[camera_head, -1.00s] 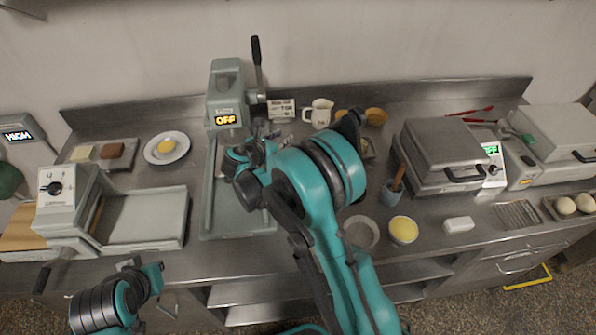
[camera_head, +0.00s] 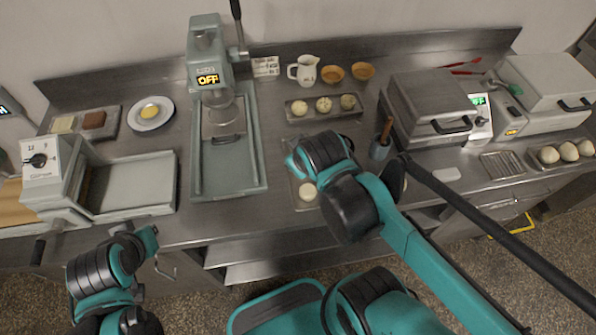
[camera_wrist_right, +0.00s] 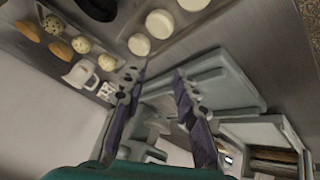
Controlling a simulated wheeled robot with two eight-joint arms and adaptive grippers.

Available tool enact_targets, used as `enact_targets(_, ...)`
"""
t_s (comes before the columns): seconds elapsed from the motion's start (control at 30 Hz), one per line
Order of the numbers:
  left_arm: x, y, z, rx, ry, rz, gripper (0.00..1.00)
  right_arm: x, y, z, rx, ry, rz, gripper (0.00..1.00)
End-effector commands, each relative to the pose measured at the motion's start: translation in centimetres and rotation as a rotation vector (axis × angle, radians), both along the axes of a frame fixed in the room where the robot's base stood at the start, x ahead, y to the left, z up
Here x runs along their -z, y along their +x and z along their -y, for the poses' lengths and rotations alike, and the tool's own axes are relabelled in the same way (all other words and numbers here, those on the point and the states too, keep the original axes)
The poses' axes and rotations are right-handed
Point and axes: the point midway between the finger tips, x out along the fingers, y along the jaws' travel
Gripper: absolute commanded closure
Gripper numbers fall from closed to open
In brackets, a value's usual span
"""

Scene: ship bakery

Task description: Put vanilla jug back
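The white jug (camera_head: 304,70) stands upright at the back of the steel counter, between a small sign card (camera_head: 265,67) and two orange-brown bowls (camera_head: 332,74). It also shows in the right wrist view (camera_wrist_right: 82,74), clear of the fingers. My right gripper (camera_wrist_right: 160,82) is open with nothing between its fingers. In the head view its fingers are hidden by my own arm, which is over the front middle of the counter. My left gripper (camera_head: 150,243) is at the lower left, in front of the counter and far from the jug; its fingers are unclear.
A tray with speckled dough balls (camera_head: 323,104) lies in front of the jug. A press (camera_head: 208,75) with a raised lever stands to the left. A plate (camera_head: 150,114) is at left.

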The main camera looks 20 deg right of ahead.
Motion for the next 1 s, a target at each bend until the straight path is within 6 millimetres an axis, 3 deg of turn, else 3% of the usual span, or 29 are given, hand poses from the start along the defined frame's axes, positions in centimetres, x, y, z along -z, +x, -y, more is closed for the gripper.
enact_targets(0.1, 0.0, 0.0, 0.0, 0.0, 0.0, 0.0, 1.0, 0.6, -2.2, -0.9, 0.112, 0.142, 0.018, 0.71)
enact_targets(0.23, 0.0, 0.0, 0.0, 0.0, 0.0, 0.0, 1.0, 1.0, -3.3, -1.5, 0.181, 0.231, 0.027, 0.71)
enact_targets(1.0, 0.0, 0.0, 0.0, 0.0, 0.0, 0.0, 1.0, 1.0, -3.5, -1.6, 0.198, 0.251, 0.029, 0.71)
